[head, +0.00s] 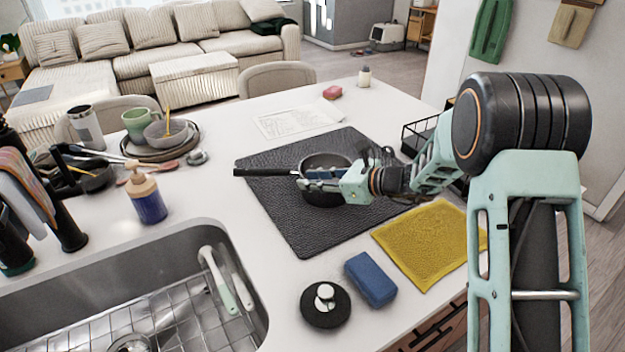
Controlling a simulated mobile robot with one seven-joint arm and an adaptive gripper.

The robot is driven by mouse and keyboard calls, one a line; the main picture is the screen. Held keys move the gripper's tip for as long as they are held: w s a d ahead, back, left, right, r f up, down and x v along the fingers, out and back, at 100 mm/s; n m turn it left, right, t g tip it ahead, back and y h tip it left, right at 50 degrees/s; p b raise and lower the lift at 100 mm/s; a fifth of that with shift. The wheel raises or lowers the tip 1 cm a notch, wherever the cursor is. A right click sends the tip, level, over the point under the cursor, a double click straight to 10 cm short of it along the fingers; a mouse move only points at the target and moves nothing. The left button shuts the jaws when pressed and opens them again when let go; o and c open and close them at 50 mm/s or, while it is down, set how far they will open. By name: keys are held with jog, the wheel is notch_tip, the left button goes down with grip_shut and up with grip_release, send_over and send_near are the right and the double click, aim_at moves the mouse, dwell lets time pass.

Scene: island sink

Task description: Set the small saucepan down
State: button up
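The small saucepan (327,197) is dark, with a long black handle (265,172) pointing left. It is upright over the black textured mat (290,222). I cannot tell whether its base touches the mat or hangs just above it. My gripper (308,179) reaches in from the right across the top of the pan. Its fingers are closed around the inner end of the handle, at the pan's left rim. The fingers and wrist hide part of the pan's opening and its right side.
A yellow cloth (425,243), a blue sponge (371,279) and a round black dish (325,304) lie in front of the mat. The sink (190,243) is at the front left, with a soap bottle (147,194) behind it. A black wire rack (420,132) stands right of the mat.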

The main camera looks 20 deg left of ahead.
jog(key=shift+r, duration=0.25)
jog(key=v, duration=1.2)
jog(key=shift+f+b, duration=0.15)
jog(key=shift+b, duration=0.15)
